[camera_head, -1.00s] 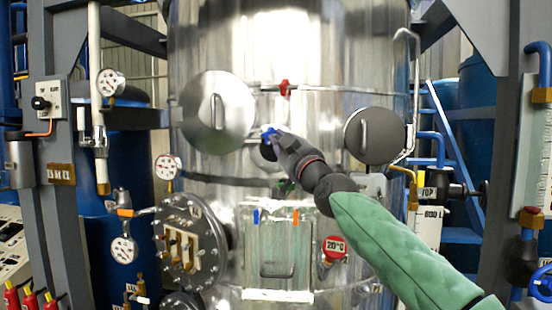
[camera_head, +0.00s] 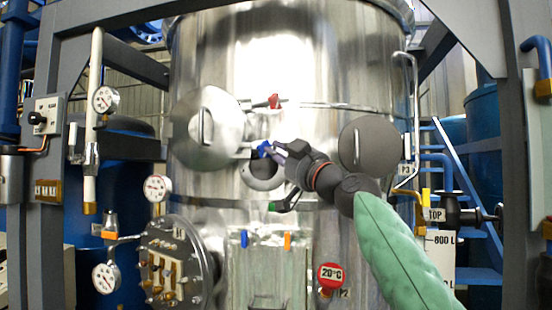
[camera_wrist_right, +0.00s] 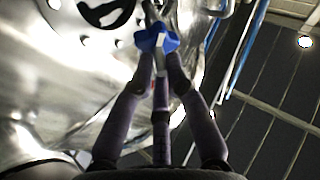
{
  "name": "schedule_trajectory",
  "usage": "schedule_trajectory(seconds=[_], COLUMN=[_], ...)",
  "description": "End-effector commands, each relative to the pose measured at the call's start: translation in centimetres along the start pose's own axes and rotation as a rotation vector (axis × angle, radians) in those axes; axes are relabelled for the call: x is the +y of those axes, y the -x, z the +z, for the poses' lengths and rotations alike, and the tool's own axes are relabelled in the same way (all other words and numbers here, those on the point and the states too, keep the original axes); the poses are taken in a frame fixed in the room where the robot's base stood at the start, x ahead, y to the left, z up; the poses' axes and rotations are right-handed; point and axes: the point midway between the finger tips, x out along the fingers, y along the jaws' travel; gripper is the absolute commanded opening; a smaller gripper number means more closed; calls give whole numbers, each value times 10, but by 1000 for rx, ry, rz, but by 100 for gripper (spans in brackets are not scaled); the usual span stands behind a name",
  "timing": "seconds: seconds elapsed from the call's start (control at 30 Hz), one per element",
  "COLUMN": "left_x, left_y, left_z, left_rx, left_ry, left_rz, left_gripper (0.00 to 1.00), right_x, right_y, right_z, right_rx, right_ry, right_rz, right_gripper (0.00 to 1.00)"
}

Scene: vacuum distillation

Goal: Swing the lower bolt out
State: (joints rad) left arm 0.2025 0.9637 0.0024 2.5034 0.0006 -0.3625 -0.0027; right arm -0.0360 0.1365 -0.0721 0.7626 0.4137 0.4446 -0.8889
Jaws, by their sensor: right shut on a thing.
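A blue wing-shaped nut (camera_head: 264,149) sits on a bolt at the front of the steel vessel, between the round steel lid and a dark round cover. My right gripper (camera_head: 276,151) reaches in from the lower right, its fingertips at this nut. In the right wrist view, the dark fingers (camera_wrist_right: 161,62) are shut on the blue nut (camera_wrist_right: 157,38), which shows just past their tips. The bolt's shank is mostly hidden by the fingers. A red knob (camera_head: 273,101) stands higher on the vessel. A green-tipped handle (camera_head: 273,206) shows below. My left gripper is out of view.
The steel lid (camera_head: 208,128) is to the left and the dark round cover (camera_head: 367,147) to the right, close to my arm. A pipe rail (camera_head: 414,110) runs down the right side.

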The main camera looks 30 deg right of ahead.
Motion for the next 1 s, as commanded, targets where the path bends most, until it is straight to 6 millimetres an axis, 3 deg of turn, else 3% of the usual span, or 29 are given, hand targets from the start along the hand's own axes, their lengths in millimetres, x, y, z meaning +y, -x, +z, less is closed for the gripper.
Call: schedule_trajectory(seconds=[0.23, 0.53, 1.0], left_x=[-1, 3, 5], left_y=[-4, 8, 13], left_z=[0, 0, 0], left_rx=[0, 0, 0], left_ry=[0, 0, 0], left_rz=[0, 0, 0], left_gripper=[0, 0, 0], right_x=[12, 24, 30], right_y=[-1, -2, 0], right_z=[7, 10, 12], right_rx=[6, 27, 44], right_ry=[-32, -68, -87], right_rz=[-73, -179, -235], right_gripper=[0, 0, 0])
